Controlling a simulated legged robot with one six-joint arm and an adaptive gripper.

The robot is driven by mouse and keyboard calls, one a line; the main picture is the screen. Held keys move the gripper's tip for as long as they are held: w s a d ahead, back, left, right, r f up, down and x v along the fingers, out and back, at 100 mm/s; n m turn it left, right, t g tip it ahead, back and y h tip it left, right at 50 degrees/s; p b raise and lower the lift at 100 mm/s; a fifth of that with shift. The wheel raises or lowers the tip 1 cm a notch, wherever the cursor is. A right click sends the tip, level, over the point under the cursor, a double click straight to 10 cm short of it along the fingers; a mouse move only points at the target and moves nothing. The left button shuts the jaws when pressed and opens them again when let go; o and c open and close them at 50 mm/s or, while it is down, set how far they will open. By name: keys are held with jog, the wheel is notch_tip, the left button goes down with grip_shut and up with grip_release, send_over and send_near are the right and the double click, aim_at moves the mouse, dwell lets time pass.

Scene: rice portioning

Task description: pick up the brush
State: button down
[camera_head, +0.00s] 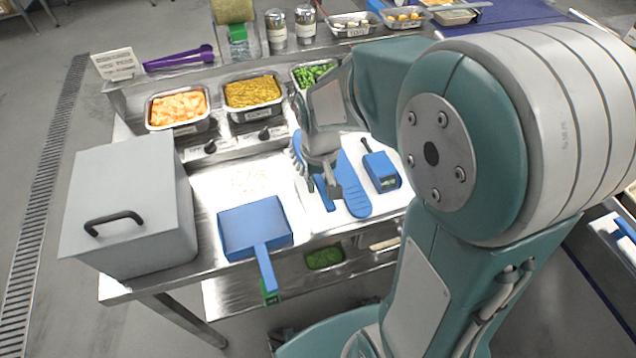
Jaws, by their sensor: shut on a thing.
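My gripper (325,190) points down over the white board on the steel counter, with its fingers closed. It is shut on the brush (297,152), whose pale bristles show at the left of the fingers. The gripper and wrist hide much of the brush. A long blue piece (352,185) with slots near its end lies on the board just right of the fingers. I cannot tell whether the brush touches it or the board.
A blue dustpan (255,228) lies at the front edge, its handle overhanging. A grey box (135,205) stands at the left. A small blue tool (381,170) lies to the right.

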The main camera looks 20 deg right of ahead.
aim_at(321, 191)
jog(key=s+r, duration=0.2)
jog(key=r, duration=0.1)
jog(key=shift+s+a+r, duration=0.2)
jog(key=shift+s+a, duration=0.15)
jog(key=s+a+r, duration=0.2)
jog(key=s+r, duration=0.6)
jog(key=r, duration=0.1)
jog(key=shift+s+r, duration=0.3)
jog(key=shift+r, duration=0.05)
